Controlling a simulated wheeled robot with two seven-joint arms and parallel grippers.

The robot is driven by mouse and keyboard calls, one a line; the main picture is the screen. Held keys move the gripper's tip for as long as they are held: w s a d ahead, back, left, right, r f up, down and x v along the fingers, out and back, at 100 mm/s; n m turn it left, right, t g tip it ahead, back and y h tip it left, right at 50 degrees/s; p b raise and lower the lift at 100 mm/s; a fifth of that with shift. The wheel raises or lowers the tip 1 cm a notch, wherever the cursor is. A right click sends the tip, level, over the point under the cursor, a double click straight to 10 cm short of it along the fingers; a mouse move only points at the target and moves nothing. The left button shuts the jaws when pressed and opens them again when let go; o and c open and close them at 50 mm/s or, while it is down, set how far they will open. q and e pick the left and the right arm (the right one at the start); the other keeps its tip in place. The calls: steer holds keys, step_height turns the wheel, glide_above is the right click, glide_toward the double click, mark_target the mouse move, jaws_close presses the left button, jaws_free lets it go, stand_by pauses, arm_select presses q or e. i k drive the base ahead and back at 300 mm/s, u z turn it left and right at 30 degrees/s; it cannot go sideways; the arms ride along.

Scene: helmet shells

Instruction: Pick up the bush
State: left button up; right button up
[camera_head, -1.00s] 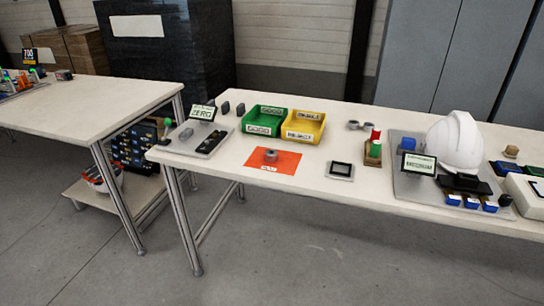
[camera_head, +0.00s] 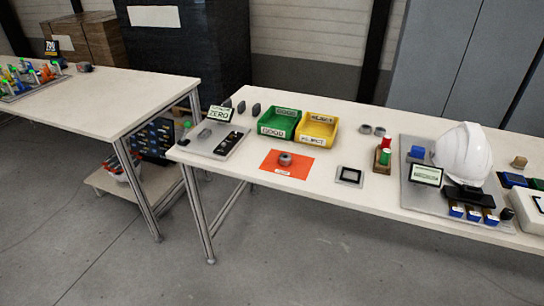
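The likely bush is a small grey ring-shaped part (camera_head: 285,159). It sits on an orange mat (camera_head: 300,171) on the right-hand table, in front of the green bin. Two similar grey round parts (camera_head: 372,130) lie farther back, right of the yellow bin. Neither of my grippers shows in the head view.
A green bin (camera_head: 266,130) and a yellow bin (camera_head: 334,133) stand behind the mat. A grey tray with a ZERO display (camera_head: 218,114) is left. A square framed pad (camera_head: 350,175), red and green cylinders (camera_head: 384,150) and a white helmet (camera_head: 463,152) are right. Another table (camera_head: 100,105) stands left.

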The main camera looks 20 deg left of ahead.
mark_target(284, 159)
steer(key=u, duration=2.35)
steer(key=i, duration=2.1)
steer(key=z, duration=2.45)
